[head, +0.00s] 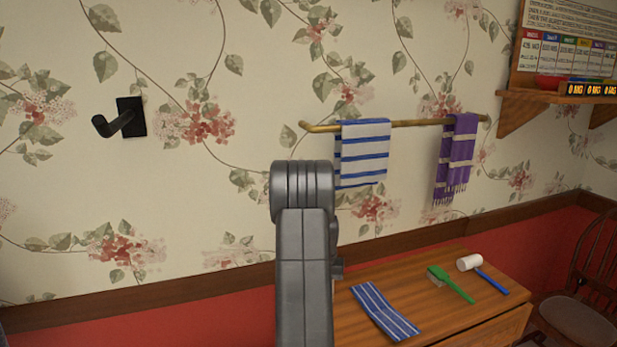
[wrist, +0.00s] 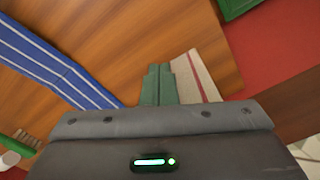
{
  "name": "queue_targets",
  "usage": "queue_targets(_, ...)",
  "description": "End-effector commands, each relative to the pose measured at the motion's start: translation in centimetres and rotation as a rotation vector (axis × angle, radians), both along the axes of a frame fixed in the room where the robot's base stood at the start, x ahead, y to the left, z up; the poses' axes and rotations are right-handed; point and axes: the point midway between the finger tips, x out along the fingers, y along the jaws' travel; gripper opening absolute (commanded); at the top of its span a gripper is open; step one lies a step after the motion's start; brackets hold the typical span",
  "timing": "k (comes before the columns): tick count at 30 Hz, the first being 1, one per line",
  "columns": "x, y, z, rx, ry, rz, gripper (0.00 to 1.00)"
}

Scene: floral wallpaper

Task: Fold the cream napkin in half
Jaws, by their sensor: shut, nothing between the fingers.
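In the wrist view a cream cloth with a red stripe, the napkin (wrist: 204,78), lies on the wooden top close to its edge. My gripper (wrist: 159,70) shows there as two green fingers side by side, shut and empty. The fingers are just left of the striped part of the napkin and overlap it in the picture; I cannot tell if they touch it. My gripper body hides the napkin's near part, so its full shape is unclear. The head view does not show the napkin or my fingers.
A blue cloth with white stripes (head: 385,312) lies on the wooden cabinet top (head: 455,318). A green brush (head: 452,285) and a white-headed mallet (head: 483,274) lie to its right. Towels hang on a brass rail (head: 415,123) above. A green object (wrist: 238,8) shows beyond the edge.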

Motion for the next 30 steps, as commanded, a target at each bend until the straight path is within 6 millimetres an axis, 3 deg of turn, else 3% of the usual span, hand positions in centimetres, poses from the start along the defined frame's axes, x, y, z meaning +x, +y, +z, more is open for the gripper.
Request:
queue_targets(15, 2.5, 1.2, -2.7, 0.003, 0.013, -0.001, 0.00)
queue_targets(25, 2.6, 1.4, -2.9, 0.005, 0.011, 0.001, 0.00)
queue_targets(30, 2.2, 1.3, -1.7, 0.005, 0.010, 0.001, 0.00)
